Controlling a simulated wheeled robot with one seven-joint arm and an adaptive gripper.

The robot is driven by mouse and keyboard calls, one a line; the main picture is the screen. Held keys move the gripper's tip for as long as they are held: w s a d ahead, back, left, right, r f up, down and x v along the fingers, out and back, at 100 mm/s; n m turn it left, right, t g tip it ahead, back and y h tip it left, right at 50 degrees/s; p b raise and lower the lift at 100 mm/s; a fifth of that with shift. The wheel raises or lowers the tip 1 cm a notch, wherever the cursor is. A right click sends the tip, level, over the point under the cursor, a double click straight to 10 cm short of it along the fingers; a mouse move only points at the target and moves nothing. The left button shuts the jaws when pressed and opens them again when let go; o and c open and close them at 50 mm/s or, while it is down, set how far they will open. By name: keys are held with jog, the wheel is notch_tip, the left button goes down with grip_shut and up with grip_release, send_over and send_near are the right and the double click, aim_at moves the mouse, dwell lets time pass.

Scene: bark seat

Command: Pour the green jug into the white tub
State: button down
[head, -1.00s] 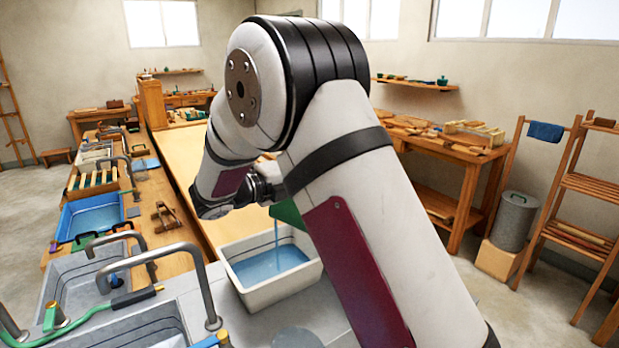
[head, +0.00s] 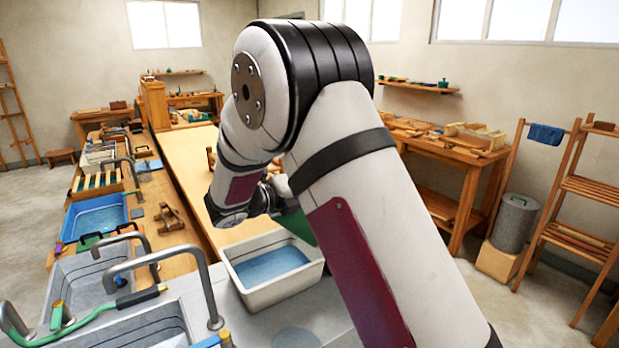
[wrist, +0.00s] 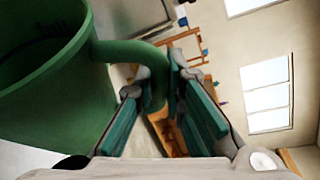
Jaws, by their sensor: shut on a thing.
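The green jug (wrist: 75,105) fills the left of the wrist view, its wide mouth at upper left and dark inside. My gripper (wrist: 154,84) is shut on the jug's handle (wrist: 150,56). In the head view only a green piece of the jug (head: 299,229) shows; my arm hides the rest, so its tilt is hard to judge. The white tub (head: 273,304) stands just below and in front of it on the grey counter, with blue liquid (head: 270,264) inside. No stream shows between jug and tub.
Grey sinks with curved taps (head: 150,262) and a green hose (head: 110,312) lie left of the tub. A blue basin (head: 95,216) stands farther back. A long pale wooden bench top (head: 180,165) stretches behind. Open floor lies to the right, before a workbench.

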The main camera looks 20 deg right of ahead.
jog(key=s+d+f+m+p, duration=0.1)
jog(key=s+d+f+m+y+p, duration=0.1)
jog(key=s+f+m, duration=0.1)
jog(key=shift+s+d+f+y, duration=0.2)
jog(key=shift+d+y, duration=0.1)
jog(key=shift+d, duration=0.1)
notch_tip(320, 180, down, 8)
jog(key=m+t+y+p, duration=0.2)
jog(key=m+t+y, duration=0.1)
jog(key=m, duration=0.3)
jog(key=shift+s+d+f, duration=0.25)
jog(key=shift+s+d, duration=0.05)
jog(key=shift+d, duration=0.05)
